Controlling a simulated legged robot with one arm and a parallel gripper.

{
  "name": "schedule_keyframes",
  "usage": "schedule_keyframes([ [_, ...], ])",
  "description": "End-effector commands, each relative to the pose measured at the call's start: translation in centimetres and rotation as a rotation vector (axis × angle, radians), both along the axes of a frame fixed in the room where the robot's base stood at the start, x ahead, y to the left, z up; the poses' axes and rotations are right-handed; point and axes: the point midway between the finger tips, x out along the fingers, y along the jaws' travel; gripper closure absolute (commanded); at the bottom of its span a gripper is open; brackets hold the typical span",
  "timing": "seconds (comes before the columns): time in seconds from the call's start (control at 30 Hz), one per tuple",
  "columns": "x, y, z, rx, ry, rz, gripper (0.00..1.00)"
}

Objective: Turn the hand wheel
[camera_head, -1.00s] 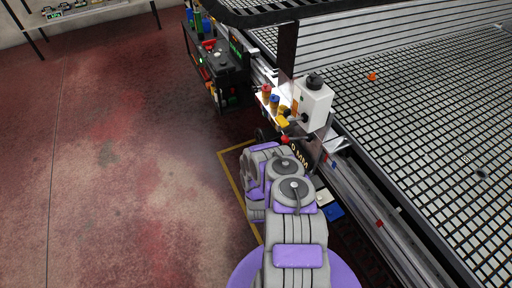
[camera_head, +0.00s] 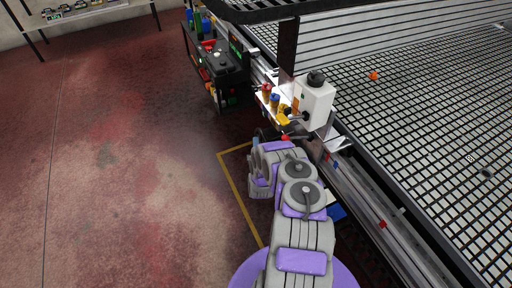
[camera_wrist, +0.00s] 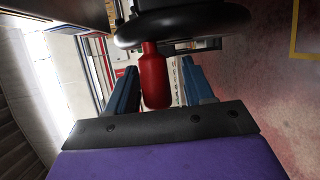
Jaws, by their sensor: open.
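The hand wheel (camera_wrist: 190,25) is a dark rounded rim at the top of the wrist view. A red handle (camera_wrist: 155,80) sticks out from it toward my gripper. My gripper (camera_wrist: 152,82) is open, with one blue finger on each side of the red handle; I cannot tell whether either finger touches it. In the head view the wheel's dark rim (camera_head: 265,135) shows only partly beside the red handle (camera_head: 285,138), just beyond my arm. My fingers are hidden there behind my own arm.
A white box with a black cap (camera_head: 314,100) stands above the wheel at the edge of the black grid table (camera_head: 430,120). Bottles (camera_head: 270,95) sit beside it. A dark tool cart (camera_head: 218,65) stands further back. The red floor at left (camera_head: 100,150) is clear.

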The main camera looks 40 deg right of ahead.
Motion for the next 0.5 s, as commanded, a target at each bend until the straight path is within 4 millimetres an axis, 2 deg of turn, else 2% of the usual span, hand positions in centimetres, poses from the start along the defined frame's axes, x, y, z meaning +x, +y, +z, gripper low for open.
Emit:
schedule_keyframes([
  [0.3, 0.17, -0.09, 0.04, 0.000, 0.000, 0.000, 0.49],
  [0.5, 0.16, -0.10, 0.03, 0.000, 0.000, 0.000, 0.68],
])
